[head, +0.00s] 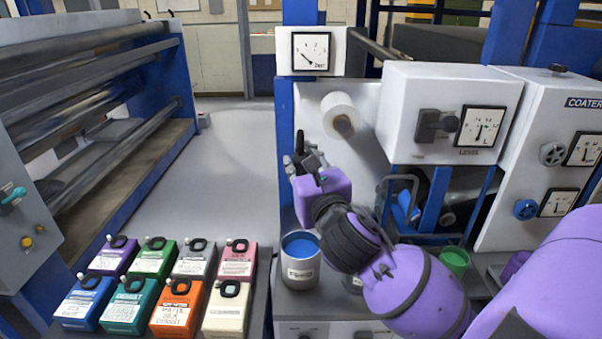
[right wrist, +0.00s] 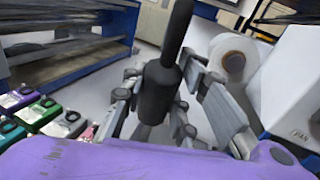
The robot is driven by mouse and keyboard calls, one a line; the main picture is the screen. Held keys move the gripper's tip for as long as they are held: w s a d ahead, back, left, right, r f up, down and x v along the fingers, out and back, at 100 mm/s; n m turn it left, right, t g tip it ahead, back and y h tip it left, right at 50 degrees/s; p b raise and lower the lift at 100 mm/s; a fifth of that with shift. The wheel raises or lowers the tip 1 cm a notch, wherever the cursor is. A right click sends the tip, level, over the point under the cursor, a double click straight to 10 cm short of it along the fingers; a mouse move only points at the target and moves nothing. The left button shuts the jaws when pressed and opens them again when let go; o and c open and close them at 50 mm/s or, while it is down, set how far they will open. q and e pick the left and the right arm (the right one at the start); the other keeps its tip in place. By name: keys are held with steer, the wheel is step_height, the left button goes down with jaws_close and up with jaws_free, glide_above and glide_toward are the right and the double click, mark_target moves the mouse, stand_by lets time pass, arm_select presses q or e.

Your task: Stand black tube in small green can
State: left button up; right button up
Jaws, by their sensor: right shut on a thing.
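My right gripper (head: 305,165) is raised over the work surface near the blue post, above and behind a white can of blue liquid. In the right wrist view its fingers (right wrist: 165,105) are shut around the black tube (right wrist: 160,92), which has a thick lower body and a narrower upper part. The small green can (head: 454,262) is on the work surface to the right, beyond my purple forearm and apart from the gripper. My left gripper is not in view.
The white can with blue liquid (head: 300,262) stands below the gripper. A purple can (head: 515,264) stands right of the green can. Several coloured jugs (head: 178,308) sit at lower left. A white roll (head: 341,115) and the gauge box (head: 448,112) are close by.

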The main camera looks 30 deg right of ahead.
steer(key=shift+r, duration=4.9)
steer(key=shift+f, duration=0.1)
